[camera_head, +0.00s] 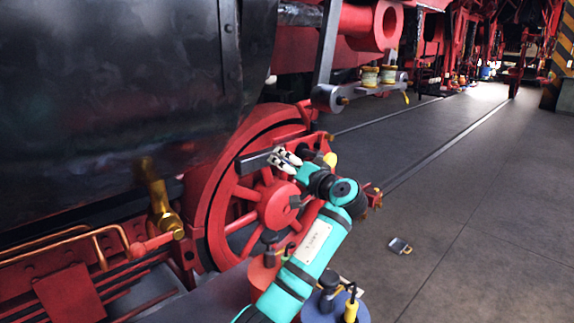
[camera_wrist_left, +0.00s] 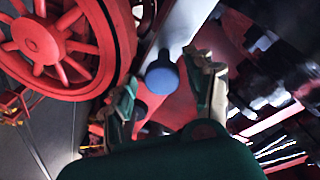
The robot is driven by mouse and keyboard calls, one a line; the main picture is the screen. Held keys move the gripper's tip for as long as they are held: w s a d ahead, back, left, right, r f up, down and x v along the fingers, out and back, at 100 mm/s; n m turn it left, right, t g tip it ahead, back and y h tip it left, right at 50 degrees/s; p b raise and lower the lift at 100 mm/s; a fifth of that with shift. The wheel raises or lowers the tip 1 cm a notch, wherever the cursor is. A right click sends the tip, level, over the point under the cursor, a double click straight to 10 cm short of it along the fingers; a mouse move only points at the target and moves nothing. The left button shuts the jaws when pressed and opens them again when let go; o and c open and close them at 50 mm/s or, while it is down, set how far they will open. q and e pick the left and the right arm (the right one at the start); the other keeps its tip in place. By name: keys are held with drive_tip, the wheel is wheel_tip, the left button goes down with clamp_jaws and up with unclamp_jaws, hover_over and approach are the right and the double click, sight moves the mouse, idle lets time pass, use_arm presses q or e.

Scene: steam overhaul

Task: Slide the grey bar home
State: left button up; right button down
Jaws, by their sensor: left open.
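A dark grey bar (camera_head: 254,162) lies across the upper part of the red spoked wheel in the head view. My left gripper (camera_head: 284,159), on a teal arm, is at the bar's right end. Its pale fingers are open; in the head view I cannot tell whether they touch the bar. In the left wrist view the two open fingers (camera_wrist_left: 166,103) stand on either side of a round blue end (camera_wrist_left: 162,76), with a light grey length (camera_wrist_left: 185,28) behind it. I cannot tell whether this is the same bar. My right gripper is not in view.
The red wheel (camera_head: 222,196) and the dark locomotive body (camera_head: 110,90) fill the left. Brass fittings (camera_head: 160,208) stick out there. A bracket with small tins (camera_head: 370,76) hangs above the gripper. A small grey object (camera_head: 400,246) lies on the otherwise open floor at right.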

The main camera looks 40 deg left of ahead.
use_arm(q)
drive_tip(key=shift+d, duration=0.1)
drive_tip(key=v, duration=1.2)
